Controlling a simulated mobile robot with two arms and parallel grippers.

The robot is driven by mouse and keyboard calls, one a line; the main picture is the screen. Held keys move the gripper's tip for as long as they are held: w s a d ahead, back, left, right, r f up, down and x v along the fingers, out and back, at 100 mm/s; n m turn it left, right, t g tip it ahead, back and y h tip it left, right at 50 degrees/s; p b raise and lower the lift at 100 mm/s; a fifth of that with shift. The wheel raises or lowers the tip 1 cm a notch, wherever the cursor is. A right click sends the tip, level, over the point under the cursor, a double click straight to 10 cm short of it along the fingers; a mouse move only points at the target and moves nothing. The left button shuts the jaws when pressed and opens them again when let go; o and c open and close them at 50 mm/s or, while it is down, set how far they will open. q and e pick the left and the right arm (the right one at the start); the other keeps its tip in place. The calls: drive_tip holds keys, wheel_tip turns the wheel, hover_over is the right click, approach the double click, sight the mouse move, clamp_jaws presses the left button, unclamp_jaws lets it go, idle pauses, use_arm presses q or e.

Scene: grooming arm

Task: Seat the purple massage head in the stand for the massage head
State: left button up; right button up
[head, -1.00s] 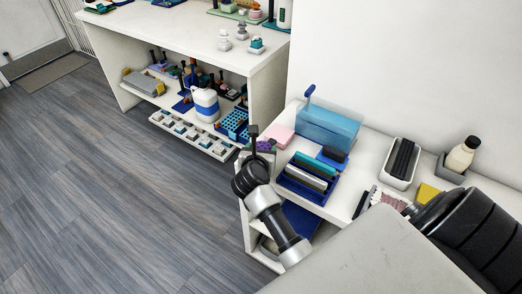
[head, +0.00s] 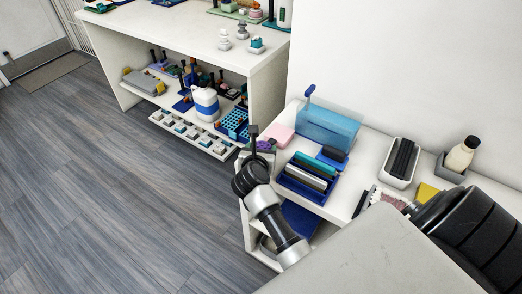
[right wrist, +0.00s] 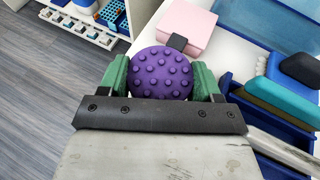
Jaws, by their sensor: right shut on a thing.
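The purple massage head (right wrist: 161,74) is a studded ball. In the right wrist view it sits between the two green fingers of my right gripper (right wrist: 163,80), which is shut on it. In the head view the purple head (head: 264,145) shows small at the left end of the low white shelf unit, by my right gripper (head: 260,150). A dark upright piece (head: 254,132) stands beside it; a dark square end (right wrist: 177,41) shows just beyond the ball in the wrist view. I cannot tell whether either belongs to the stand. What lies beneath the ball is hidden. My left gripper is not in view.
A pink block (head: 280,136) lies close beyond the gripper. To its right are a clear blue bin (head: 329,127) and a blue tray (head: 302,190) of long blocks. A taller white shelf (head: 205,35) stands behind to the left. Floor is open at left.

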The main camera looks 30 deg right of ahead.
drive_tip(key=shift+f+b, duration=0.3)
drive_tip(key=shift+f, duration=0.15)
drive_tip(key=shift+r, duration=0.15)
drive_tip(key=shift+r+p, duration=0.3)
drive_tip(key=shift+p, duration=0.25)
drive_tip(key=shift+p, duration=0.45)
idle(1.2)
drive_tip(key=shift+f+b, duration=0.55)
drive_tip(key=shift+f, duration=0.1)
drive_tip(key=o, duration=1)
drive_tip(key=shift+r, duration=0.1)
